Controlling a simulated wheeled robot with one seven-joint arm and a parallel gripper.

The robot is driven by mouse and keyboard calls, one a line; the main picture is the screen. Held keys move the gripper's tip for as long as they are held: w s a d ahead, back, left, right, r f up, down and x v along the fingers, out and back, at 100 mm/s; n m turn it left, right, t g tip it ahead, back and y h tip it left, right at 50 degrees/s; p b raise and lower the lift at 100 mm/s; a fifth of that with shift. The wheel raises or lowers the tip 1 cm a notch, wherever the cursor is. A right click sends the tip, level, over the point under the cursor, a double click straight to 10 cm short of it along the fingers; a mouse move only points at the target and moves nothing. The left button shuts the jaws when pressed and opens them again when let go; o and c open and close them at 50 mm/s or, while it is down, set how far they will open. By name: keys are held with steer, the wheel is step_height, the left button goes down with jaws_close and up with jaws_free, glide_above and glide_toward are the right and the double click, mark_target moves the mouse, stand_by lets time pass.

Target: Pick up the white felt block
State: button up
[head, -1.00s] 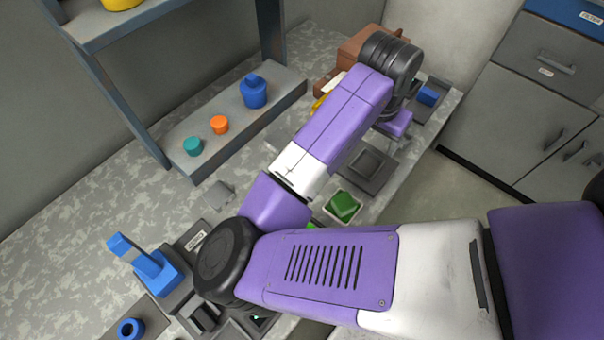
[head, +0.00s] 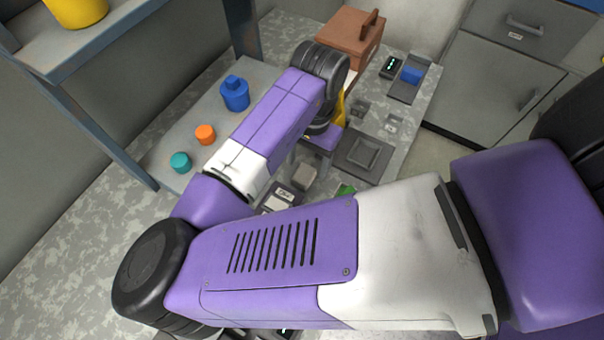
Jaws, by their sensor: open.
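A pale grey-white block (head: 304,177), which looks like the white felt block, sits on the counter in the middle of the head view, by a dark labelled holder. My gripper (head: 307,166) points down right at this block. Its jaws are open. My arm and purple gripper body cover part of the area, so I cannot tell whether the fingers stand around the block or just behind it.
A dark square tray (head: 365,157) lies right of my gripper. A green item (head: 345,190) is partly hidden by my arm. A brown box (head: 350,38) and a blue block (head: 411,75) stand farther back. A shelf with a blue bottle (head: 235,94) is at left.

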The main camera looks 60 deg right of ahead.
mark_target(304, 174)
steer(key=shift+w+a+f, duration=0.1)
steer(key=shift+a+f, duration=0.05)
steer(key=shift+f, duration=0.6)
steer(key=shift+w+a+f, duration=0.1)
steer(key=shift+a+f, duration=0.05)
steer(key=shift+f, duration=0.65)
steer(key=shift+w+a+f, duration=0.1)
steer(key=shift+a+f, duration=0.05)
steer(key=shift+f, duration=0.6)
steer(key=c, duration=1.4)
steer(key=shift+r, duration=0.15)
step_height(304, 174, up, 20)
steer(key=shift+s+f+p, duration=0.1)
steer(key=shift+p, duration=0.5)
